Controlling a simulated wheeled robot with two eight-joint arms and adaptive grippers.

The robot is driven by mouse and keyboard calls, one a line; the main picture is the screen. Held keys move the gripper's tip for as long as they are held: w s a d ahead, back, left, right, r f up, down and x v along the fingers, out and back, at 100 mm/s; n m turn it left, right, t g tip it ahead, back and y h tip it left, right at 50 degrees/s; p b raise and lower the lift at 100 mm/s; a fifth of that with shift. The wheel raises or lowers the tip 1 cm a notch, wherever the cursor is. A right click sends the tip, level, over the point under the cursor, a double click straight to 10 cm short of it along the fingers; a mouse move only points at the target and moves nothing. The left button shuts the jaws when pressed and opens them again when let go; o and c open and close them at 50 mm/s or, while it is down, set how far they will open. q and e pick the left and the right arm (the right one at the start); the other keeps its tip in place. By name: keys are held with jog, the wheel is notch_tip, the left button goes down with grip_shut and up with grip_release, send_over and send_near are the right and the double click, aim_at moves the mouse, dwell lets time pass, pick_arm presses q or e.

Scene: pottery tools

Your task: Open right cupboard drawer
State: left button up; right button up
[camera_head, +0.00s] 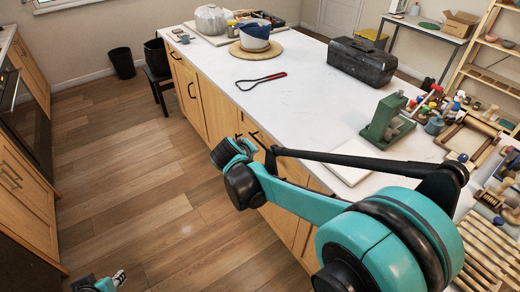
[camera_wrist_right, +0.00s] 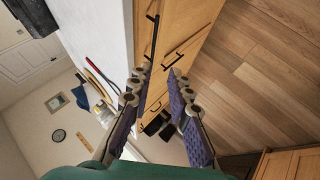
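The wooden cupboard front (camera_head: 218,108) runs under the white worktop, with black bar handles; one handle (camera_head: 191,90) shows on its farther part. In the right wrist view a long black handle (camera_wrist_right: 152,38) lies just beyond my right gripper (camera_wrist_right: 158,70). The gripper's purple-padded fingers are apart with nothing between them. The drawer fronts (camera_wrist_right: 182,22) in view look shut. My right arm hides part of the cupboard in the head view. My left gripper (camera_head: 113,280) is at the bottom left edge, low over the floor, mostly cut off; its opening is unclear.
The white worktop (camera_head: 300,105) holds a dark toolbox (camera_head: 362,61), a red-handled loop tool (camera_head: 261,80), a green press (camera_head: 387,122) and pottery. Wooden floor (camera_head: 130,165) lies clear left of the cupboard. A black bin (camera_head: 122,63) and an opposite cabinet (camera_head: 28,205) stand farther left.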

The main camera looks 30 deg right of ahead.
jog(key=w+d+f+n+h+b, duration=0.1)
jog(key=w+d+f+h+b, duration=0.1)
jog(key=w+d+f+h, duration=0.45)
jog(key=n+h+b, duration=0.1)
jog(key=b, duration=0.1)
send_near(262, 145)
jog(key=d+f, duration=0.1)
jog(key=d, duration=0.1)
jog(key=shift+t, duration=0.3)
jog(key=b+x, duration=0.1)
jog(key=x, duration=0.3)
jog(key=b+x, duration=0.1)
jog(key=x, duration=0.3)
jog(key=shift+w+f+b, duration=0.1)
jog(key=shift+w+b, duration=0.25)
jog(key=shift+c, duration=0.3)
grip_shut()
